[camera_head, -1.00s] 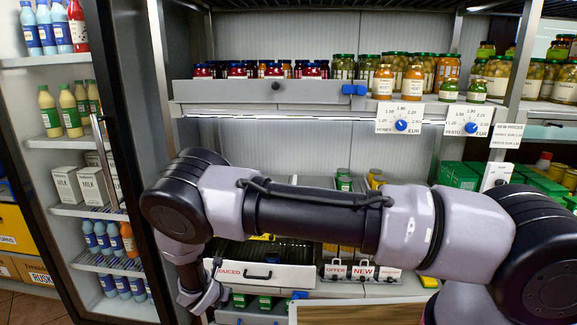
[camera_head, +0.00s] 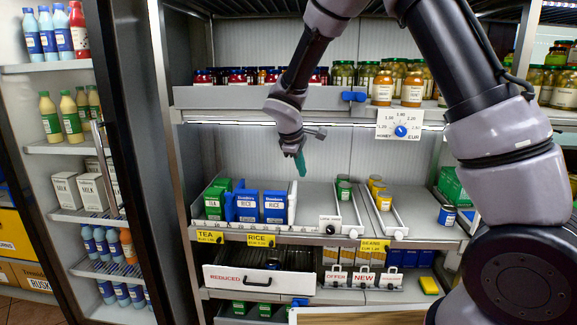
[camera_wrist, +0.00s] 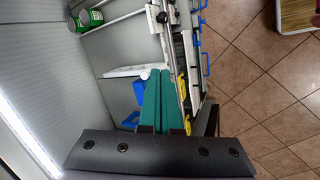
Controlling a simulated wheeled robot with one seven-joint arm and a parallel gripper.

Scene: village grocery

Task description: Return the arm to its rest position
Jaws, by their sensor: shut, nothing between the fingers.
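My gripper (camera_head: 300,163) hangs in front of the middle shelf bay in the head view, with its teal fingers pointing down. It is above the rice boxes (camera_head: 262,206) and to their right, apart from them. The two teal fingers also show side by side in the wrist view (camera_wrist: 165,105), pressed together with nothing between them. My arm is raised and bent, coming in from the right side of the head view and covering part of the upper right shelf.
A shelf (camera_head: 310,190) holds green tea boxes (camera_head: 216,200) and a few cans (camera_head: 380,192). Jars (camera_head: 412,88) stand on the upper shelf by a price dial (camera_head: 400,127). An open drawer (camera_head: 258,280) juts out below. A fridge with bottles stands left. Tiled floor (camera_wrist: 250,75) is clear.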

